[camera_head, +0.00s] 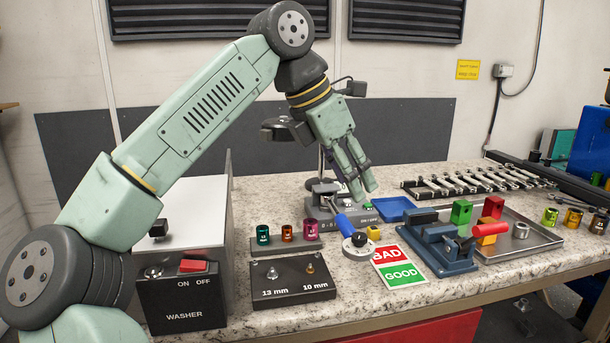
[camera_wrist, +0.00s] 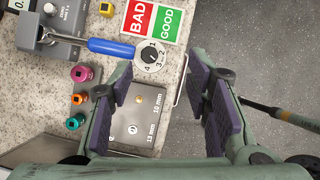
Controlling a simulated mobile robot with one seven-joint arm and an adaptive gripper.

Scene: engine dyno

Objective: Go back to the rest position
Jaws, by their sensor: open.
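My gripper (camera_head: 362,182) hangs from my bent arm above the middle of the workbench, in front of the grey back panel. In the wrist view my gripper (camera_wrist: 165,95) shows two fingers with purple pads spread wide apart, with nothing between them but the bench edge and floor below. It is open and empty. No rest position is marked in either view.
Below lie a blue-handled tool (camera_head: 345,224), a BAD/GOOD card (camera_head: 399,277), a black 13 mm/10 mm block (camera_head: 295,287) and coloured sockets (camera_head: 286,232). A washer box (camera_head: 183,300) stands left, a blue vise (camera_head: 440,250) and metal tray (camera_head: 545,240) right.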

